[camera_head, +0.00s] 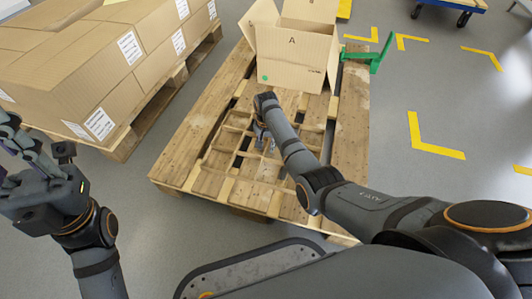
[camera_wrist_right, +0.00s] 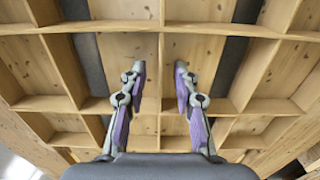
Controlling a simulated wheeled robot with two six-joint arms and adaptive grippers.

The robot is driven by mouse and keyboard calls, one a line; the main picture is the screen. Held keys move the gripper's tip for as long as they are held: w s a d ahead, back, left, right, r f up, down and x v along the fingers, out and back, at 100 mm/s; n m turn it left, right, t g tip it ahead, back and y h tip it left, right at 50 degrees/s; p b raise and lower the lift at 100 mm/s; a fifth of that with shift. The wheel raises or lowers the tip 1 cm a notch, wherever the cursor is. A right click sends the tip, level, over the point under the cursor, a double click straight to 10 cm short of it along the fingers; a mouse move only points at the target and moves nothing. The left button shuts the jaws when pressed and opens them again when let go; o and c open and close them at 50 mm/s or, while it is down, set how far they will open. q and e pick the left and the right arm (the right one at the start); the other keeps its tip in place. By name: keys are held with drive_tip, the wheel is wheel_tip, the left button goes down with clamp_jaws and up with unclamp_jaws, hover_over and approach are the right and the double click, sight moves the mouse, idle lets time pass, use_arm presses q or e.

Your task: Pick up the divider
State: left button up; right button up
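The divider (camera_head: 238,152), a light brown grid of crossed walls, lies flat on the wooden pallet in the head view. It fills most of the right wrist view (camera_wrist_right: 75,28). My right gripper (camera_head: 262,140) is over the middle of the divider. In the wrist view its two purple-padded fingers (camera_wrist_right: 160,68) are apart, on either side of one thin wall, with gaps on both sides. Depth against the wall is hard to judge. My left gripper (camera_head: 45,160) is at the left edge, away from the divider, with its fingers apparently spread and empty.
An open cardboard box (camera_head: 292,60) marked A stands at the pallet's far end, beside a green bracket (camera_head: 372,54). Closed boxes (camera_head: 100,65) sit on another pallet at left. The pallet (camera_head: 350,125) has bare planks at right.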

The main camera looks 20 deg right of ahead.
drive_tip(key=shift+r, duration=0.2)
drive_tip(key=shift+c, duration=0.4)
clamp_jaws()
drive_tip(key=shift+r, duration=0.1)
